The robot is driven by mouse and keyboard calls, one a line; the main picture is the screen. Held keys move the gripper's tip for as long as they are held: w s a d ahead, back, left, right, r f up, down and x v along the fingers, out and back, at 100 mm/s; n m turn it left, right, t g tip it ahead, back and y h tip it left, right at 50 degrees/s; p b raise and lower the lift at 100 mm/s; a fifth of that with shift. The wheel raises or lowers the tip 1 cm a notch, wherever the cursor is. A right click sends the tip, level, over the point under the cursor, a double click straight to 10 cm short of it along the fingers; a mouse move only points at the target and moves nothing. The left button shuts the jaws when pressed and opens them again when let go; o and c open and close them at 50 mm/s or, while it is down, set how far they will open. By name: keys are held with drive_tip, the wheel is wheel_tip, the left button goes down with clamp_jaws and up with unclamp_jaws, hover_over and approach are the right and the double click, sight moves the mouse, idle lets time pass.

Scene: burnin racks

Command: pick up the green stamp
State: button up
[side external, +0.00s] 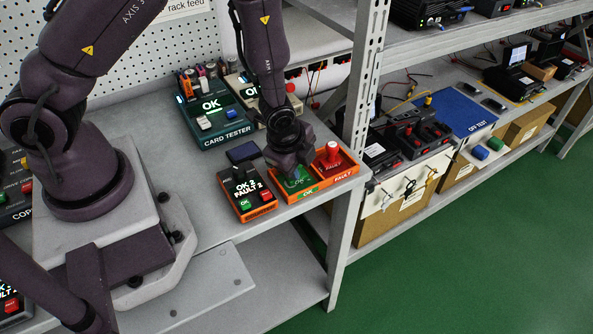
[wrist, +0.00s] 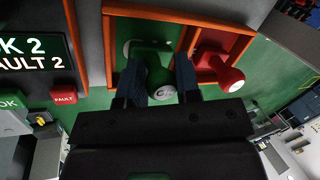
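The green stamp (wrist: 160,84) is in the wrist view, with its round knob towards the camera. It stands in the green compartment of an orange-rimmed tray (wrist: 109,48). The two fingers of my gripper (wrist: 161,78) are on either side of the stamp, very close to it; I cannot tell whether they press on it. In the side external view my gripper (side external: 290,165) is low over the tray's OK compartment (side external: 308,193) and mostly hides the stamp. The red stamp (side external: 332,153) stands in the FAULT compartment beside it and also shows in the wrist view (wrist: 224,76).
A small orange-edged device (side external: 250,196) with an OK/FAULT screen sits just left of the tray. The card tester (side external: 218,122) is behind it. A metal rack post (side external: 357,100) rises close behind the tray's right end. The bench's front edge is near the tray.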

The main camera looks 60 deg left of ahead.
drive_tip(key=shift+w+r, duration=0.1)
drive_tip(key=shift+r, duration=0.35)
clamp_jaws()
wheel_tip(320, 180, up, 9)
drive_tip(key=shift+r, duration=0.1)
